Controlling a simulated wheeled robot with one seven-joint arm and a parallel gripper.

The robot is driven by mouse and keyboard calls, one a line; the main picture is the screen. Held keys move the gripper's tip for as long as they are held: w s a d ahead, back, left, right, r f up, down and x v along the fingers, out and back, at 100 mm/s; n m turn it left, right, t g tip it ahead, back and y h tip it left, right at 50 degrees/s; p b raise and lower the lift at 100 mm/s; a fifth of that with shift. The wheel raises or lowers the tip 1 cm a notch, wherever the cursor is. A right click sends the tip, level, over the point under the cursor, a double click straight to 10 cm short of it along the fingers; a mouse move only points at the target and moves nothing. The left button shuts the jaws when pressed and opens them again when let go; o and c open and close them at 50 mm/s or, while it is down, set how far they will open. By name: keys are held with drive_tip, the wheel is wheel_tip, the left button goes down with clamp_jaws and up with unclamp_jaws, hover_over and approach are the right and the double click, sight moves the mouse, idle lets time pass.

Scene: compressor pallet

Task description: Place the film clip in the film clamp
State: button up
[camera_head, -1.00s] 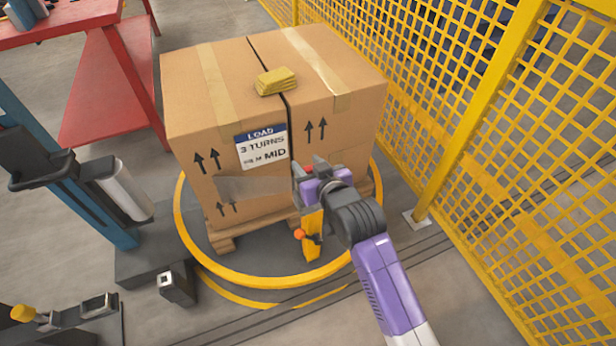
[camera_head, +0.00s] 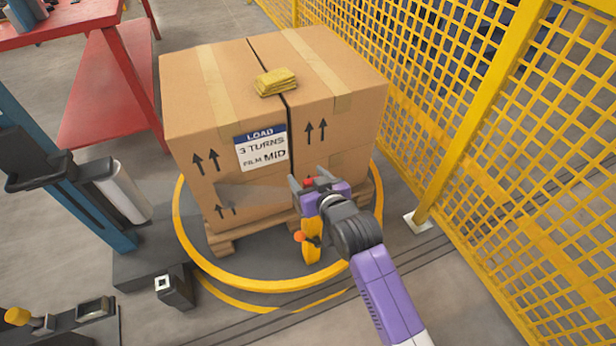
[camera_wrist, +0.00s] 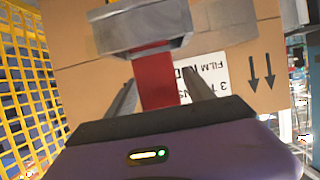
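My gripper (camera_head: 316,182) is in front of the carton's lower front face, right of the label. In the wrist view a red handle (camera_wrist: 156,82) with a wide grey jaw (camera_wrist: 145,28) lies between my fingertips; it appears to be the film clip, and the fingers look closed on the red part. Its red also shows in the head view (camera_head: 309,183). The likely film clamp is a yellow upright piece (camera_head: 312,252) with an orange knob and dark lever, on the turntable just below my gripper. My gripper and forearm partly hide its top.
The carton (camera_head: 210,130) stands on a wooden pallet (camera_head: 222,246) inside a yellow ring (camera_head: 265,283). A translucent film strip (camera_head: 245,193) lies across its front. Yellow mesh fencing (camera_head: 480,130) bounds the right. A blue mast (camera_head: 75,190) with a film roll (camera_head: 122,190) stands left.

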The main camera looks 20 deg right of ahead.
drive_tip(key=shift+r, duration=0.15)
drive_tip(key=p+v, duration=0.2)
drive_tip(key=v, duration=1)
drive_tip(key=shift+p, duration=0.4)
drive_tip(key=s+f, duration=0.2)
drive_tip(key=s, duration=1.4)
drive_tip(key=s+r, duration=0.4)
drive_tip(key=s, duration=0.4)
drive_tip(key=s+r+t, duration=0.1)
drive_tip(key=s+r, duration=0.4)
drive_tip(key=s, duration=0.3)
drive_tip(key=shift+s+r, duration=0.15)
drive_tip(key=shift+s, duration=0.2)
